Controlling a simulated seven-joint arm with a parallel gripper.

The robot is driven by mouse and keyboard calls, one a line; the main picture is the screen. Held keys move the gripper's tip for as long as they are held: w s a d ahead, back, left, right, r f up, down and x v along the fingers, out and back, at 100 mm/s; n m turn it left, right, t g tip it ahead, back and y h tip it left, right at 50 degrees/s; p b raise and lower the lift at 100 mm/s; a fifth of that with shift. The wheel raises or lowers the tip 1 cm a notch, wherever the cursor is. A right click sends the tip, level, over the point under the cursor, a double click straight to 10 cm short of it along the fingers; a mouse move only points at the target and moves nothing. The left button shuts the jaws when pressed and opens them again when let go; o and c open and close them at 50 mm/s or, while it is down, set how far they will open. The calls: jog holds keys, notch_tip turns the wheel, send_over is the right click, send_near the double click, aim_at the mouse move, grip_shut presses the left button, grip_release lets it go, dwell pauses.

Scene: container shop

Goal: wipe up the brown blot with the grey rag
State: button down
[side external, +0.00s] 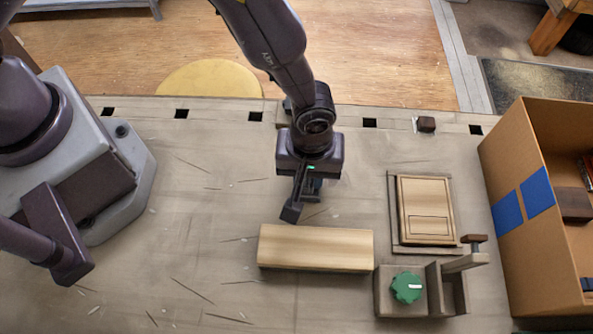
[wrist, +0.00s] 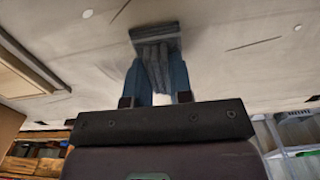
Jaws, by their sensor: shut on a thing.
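My gripper (side external: 311,192) points down over the worktop, behind the pale wooden block. In the wrist view, its two blue-grey fingers (wrist: 157,80) are closed on the grey rag (wrist: 155,38). The rag hangs in folds between the fingers and spreads wider beyond their tips, at or close to the worktop. I cannot tell whether it touches. In the side view the rag is mostly hidden by my gripper. I see no brown blot in either view; it may be hidden under the rag or my gripper.
The pale wooden block (side external: 315,249) lies just in front of my gripper. To the right are a framed wooden panel (side external: 427,205), a fixture with a green knob (side external: 406,288) and a cardboard box (side external: 520,230) with blue tape. The grey worktop (side external: 200,220) is clear on the left.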

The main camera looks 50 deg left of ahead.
aim_at(355, 169)
jog(key=shift+w+d, duration=2.7)
jog(key=shift+w, duration=0.3)
jog(key=shift+w+a, duration=0.55)
jog(key=shift+s+a, duration=3.75)
jog(key=shift+s, duration=0.15)
jog(key=shift+w+a, duration=0.5)
jog(key=shift+w, duration=0.35)
jog(key=shift+w+d, duration=3.65)
jog(key=shift+d, duration=0.1)
notch_tip(355, 169, up, 8)
jog(key=shift+s, duration=0.1)
